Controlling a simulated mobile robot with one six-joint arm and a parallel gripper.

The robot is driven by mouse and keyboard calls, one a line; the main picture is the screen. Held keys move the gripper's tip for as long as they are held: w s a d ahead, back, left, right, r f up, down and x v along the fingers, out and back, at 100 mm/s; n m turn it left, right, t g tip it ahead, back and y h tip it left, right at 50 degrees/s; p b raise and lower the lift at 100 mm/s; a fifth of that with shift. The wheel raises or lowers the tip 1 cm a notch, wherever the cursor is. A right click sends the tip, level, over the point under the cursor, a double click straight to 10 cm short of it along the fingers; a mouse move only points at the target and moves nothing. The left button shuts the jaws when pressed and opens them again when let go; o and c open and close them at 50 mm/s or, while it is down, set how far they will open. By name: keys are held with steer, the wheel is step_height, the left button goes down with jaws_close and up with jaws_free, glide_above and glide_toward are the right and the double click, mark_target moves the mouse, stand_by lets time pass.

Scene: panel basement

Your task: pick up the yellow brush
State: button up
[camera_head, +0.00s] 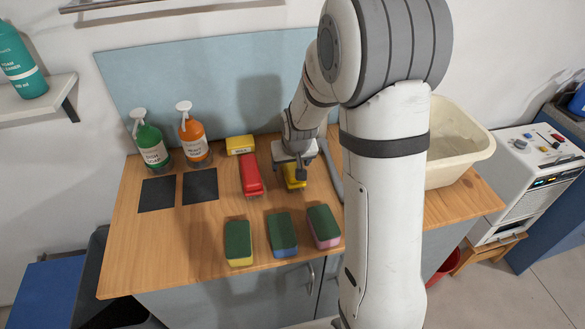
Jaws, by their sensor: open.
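A yellow thing (295,184), which looks like the yellow brush, lies on the wooden counter, right of the red brush. My gripper (297,172) is directly above it, pointing down, and hides its far part. The jaws are open. I cannot tell whether the fingers touch the yellow brush or reach around it.
A red brush (251,175) lies close on the left, with a yellow labelled block (240,145) behind it. Green (150,146) and orange (194,138) pump bottles stand further left. Several sponges (282,235) line the front. A cream basin (457,150) is at right.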

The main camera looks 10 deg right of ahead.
steer(key=shift+f+b, duration=0.25)
steer(key=shift+b, duration=0.15)
steer(key=shift+c, duration=0.4)
steer(key=c, duration=1.1)
